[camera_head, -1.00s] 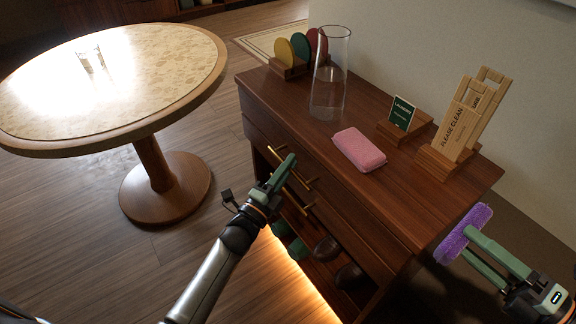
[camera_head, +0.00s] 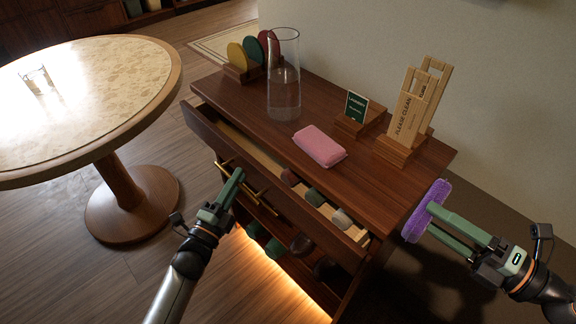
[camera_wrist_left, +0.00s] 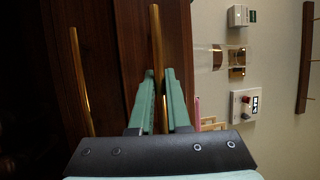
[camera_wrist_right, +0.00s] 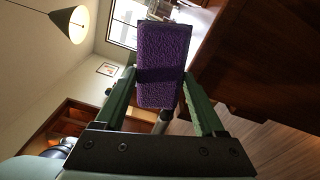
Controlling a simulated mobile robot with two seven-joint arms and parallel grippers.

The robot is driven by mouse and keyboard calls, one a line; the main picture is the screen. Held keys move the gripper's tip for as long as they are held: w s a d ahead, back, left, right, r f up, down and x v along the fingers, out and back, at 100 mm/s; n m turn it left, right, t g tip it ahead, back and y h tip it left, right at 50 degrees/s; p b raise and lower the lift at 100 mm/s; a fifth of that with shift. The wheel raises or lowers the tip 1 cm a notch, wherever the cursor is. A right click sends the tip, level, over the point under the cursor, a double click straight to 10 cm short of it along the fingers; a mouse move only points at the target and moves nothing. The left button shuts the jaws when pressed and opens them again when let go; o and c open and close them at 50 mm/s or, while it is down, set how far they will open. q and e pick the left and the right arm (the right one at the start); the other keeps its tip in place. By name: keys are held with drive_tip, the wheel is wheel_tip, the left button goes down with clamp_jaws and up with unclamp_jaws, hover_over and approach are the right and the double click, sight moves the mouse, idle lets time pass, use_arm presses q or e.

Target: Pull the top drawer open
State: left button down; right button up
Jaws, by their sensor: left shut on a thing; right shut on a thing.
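The top drawer (camera_head: 213,130) of the dark wood cabinet is partly open, and several small rolled items (camera_head: 314,197) show inside toward its right end. My left gripper (camera_head: 236,176) is at the front of the drawer. In the left wrist view, its green fingers (camera_wrist_left: 160,78) are shut around a brass bar handle (camera_wrist_left: 156,45). A second brass bar (camera_wrist_left: 80,75) runs beside it, apart from the fingers. My right gripper (camera_head: 440,217) is right of the cabinet, shut on a purple fuzzy block (camera_head: 424,208). That block also shows in the right wrist view (camera_wrist_right: 160,50).
On the cabinet top (camera_head: 225,95) stand a glass cylinder (camera_head: 284,85), a pink cloth (camera_head: 319,146), colored discs (camera_head: 236,55) and wooden sign holders (camera_head: 408,125). A round table (camera_head: 75,70) stands left. Shoes are on the lower shelf. Floor between table and cabinet is clear.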

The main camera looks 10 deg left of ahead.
use_arm(q)
drive_tip(key=s+a+p, duration=0.2)
drive_tip(key=s+a, duration=0.5)
drive_tip(key=s, duration=0.2)
drive_tip(key=shift+s+a, duration=0.25)
drive_tip(key=shift+s, duration=0.1)
drive_tip(key=c, duration=1.2)
unclamp_jaws()
drive_tip(key=shift+o, duration=0.2)
drive_tip(key=v, duration=1.2)
